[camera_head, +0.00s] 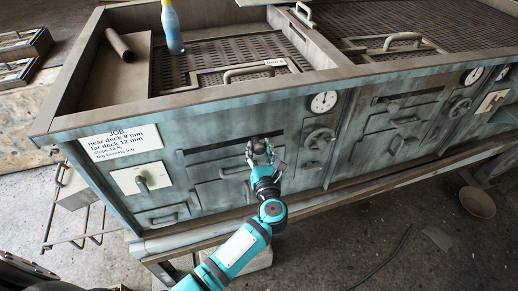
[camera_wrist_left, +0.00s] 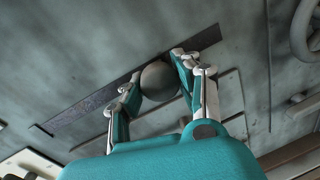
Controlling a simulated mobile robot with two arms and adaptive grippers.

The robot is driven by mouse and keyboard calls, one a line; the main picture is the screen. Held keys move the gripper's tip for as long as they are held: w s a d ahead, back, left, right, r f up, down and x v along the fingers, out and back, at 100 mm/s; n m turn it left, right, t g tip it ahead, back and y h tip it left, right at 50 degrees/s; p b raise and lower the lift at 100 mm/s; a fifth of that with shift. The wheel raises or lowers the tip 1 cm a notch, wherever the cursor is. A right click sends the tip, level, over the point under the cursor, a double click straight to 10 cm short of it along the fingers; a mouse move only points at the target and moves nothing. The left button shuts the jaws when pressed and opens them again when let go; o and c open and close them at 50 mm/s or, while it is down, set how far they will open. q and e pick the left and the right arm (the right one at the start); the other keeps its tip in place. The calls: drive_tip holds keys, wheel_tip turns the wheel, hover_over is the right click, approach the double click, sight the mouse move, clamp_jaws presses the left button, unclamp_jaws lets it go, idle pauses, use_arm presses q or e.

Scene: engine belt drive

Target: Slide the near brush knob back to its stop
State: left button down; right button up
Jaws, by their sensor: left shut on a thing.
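The near brush knob is a dark round ball (camera_wrist_left: 159,81) at a long dark slot (camera_wrist_left: 88,112) in the machine's front panel. In the head view the knob (camera_head: 259,147) sits toward the right part of its slot (camera_head: 205,149). My left gripper (camera_head: 260,148) is shut on the knob, with one finger on each side of it, as the left wrist view (camera_wrist_left: 156,86) also shows. The knob's stem is hidden behind the ball and fingers. My right gripper is in neither view.
A round handwheel (camera_head: 319,139) and a dial (camera_head: 323,102) are right of the slot. A white job label (camera_head: 120,142) and a lever on a pale plate (camera_head: 141,179) are at left. A bottle (camera_head: 172,28) stands on the deck above. Drawer handles stick out below the slot.

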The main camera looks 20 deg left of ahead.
use_arm(q)
drive_tip(key=shift+s+a, duration=0.25)
drive_tip(key=shift+a, duration=0.15)
drive_tip(key=s+a, duration=0.3)
drive_tip(key=a, duration=0.1)
drive_tip(key=s+a+p, duration=0.1)
drive_tip(key=s+a, duration=0.2)
drive_tip(key=a, duration=0.2)
drive_tip(key=s+a+p, duration=0.1)
drive_tip(key=s+a, duration=0.2)
drive_tip(key=a, duration=0.1)
drive_tip(key=shift+a, duration=0.2)
drive_tip(key=shift+s+a, duration=0.3)
drive_tip(key=shift+a, duration=0.15)
